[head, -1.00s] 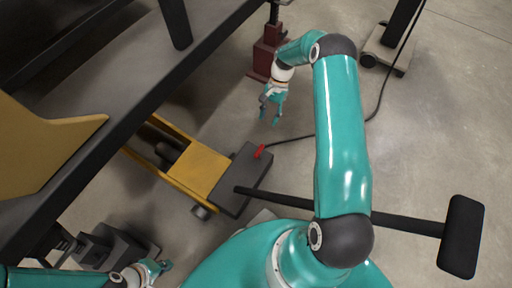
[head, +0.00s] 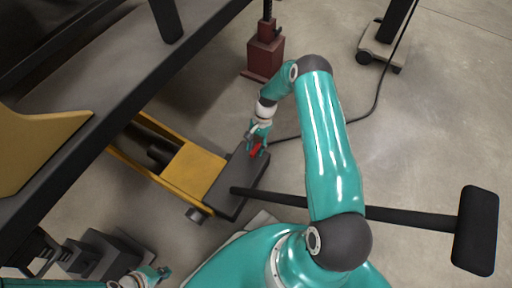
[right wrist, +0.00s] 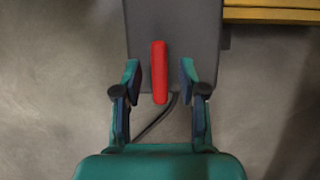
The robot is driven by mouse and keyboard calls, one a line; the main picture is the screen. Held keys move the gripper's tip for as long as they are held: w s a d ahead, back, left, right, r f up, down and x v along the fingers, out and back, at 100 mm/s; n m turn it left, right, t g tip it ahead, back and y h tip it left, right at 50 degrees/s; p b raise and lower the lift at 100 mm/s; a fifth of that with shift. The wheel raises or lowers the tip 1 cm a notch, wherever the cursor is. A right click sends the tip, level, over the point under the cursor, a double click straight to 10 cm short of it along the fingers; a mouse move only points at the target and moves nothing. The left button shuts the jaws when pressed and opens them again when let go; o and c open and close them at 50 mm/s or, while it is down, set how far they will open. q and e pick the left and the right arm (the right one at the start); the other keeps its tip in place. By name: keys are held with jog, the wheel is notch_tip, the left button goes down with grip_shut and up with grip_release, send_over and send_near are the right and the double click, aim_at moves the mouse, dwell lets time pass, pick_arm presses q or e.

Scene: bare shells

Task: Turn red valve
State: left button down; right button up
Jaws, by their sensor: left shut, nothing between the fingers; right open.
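The red valve (head: 256,150) is a small red bar handle on the dark grey end of a yellow floor jack. In the right wrist view the red valve (right wrist: 159,72) stands lengthwise between the two fingers. My right gripper (head: 258,147) is open around it, with a gap on each side; the right wrist view shows both fingers of the right gripper (right wrist: 160,82) apart from it. My left gripper (head: 163,272) is shut and empty at the bottom left, away from the valve.
The yellow jack (head: 192,168) reaches under a dark table or lift frame (head: 100,95). A long black handle (head: 390,214) runs from the jack to the right. A dark red stand (head: 264,58) is behind. A black cable (head: 372,112) lies on the open floor.

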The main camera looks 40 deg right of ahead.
jog(key=shift+c, duration=0.2)
grip_shut()
